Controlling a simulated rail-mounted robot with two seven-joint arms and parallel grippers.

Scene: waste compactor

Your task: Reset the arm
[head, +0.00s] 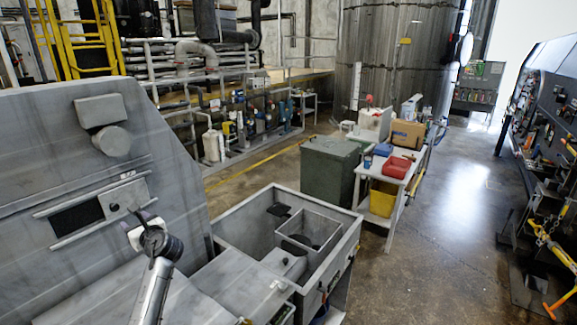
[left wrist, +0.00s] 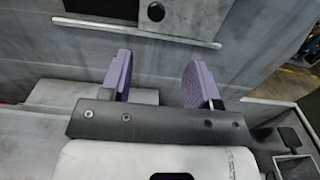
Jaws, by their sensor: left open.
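My left gripper (head: 143,222) is in front of the grey sloped panel of the machine (head: 60,150), just right of the panel's dark rectangular window (head: 77,219). My left arm rises to it from the bottom edge. In the left wrist view, the two purple fingers of the left gripper (left wrist: 157,78) stand wide apart with nothing between them. Beyond the fingers, that view shows the panel with its dark window (left wrist: 97,8) and a round knob (left wrist: 156,12). My right gripper is not in view.
An open grey bin (head: 238,222) with a smaller box (head: 308,228) inside stands right of the panel. Behind it are a green container (head: 328,168) and a table with a red tray (head: 396,167). The floor (head: 450,220) to the right is clear.

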